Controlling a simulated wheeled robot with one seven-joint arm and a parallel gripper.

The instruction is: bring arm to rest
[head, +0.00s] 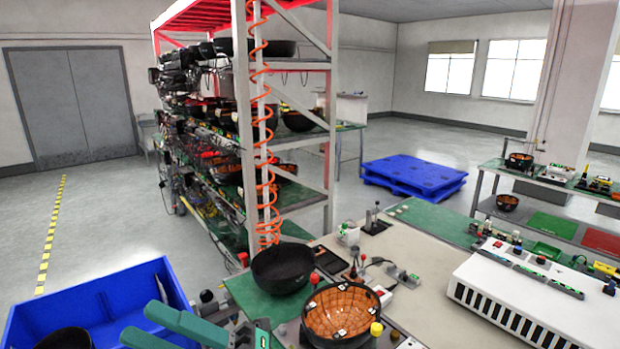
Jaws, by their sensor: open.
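My gripper (143,324) shows low in the head view, left of centre. Its two teal fingers point left and are apart, with nothing visible between them. They show in front of the right part of a blue bin (95,290); I cannot tell their height above it. The rest of my arm is mostly out of the picture. A dark round bowl-shaped part (65,339) lies in the bin, cut off by the lower edge.
Right of my gripper is a workbench with a black bowl (283,268), an orange-lined bowl (340,312) and a white slotted box (530,295). A loaded rack (330,150) stands behind. A blue pallet (414,177) lies beyond. The left floor is clear.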

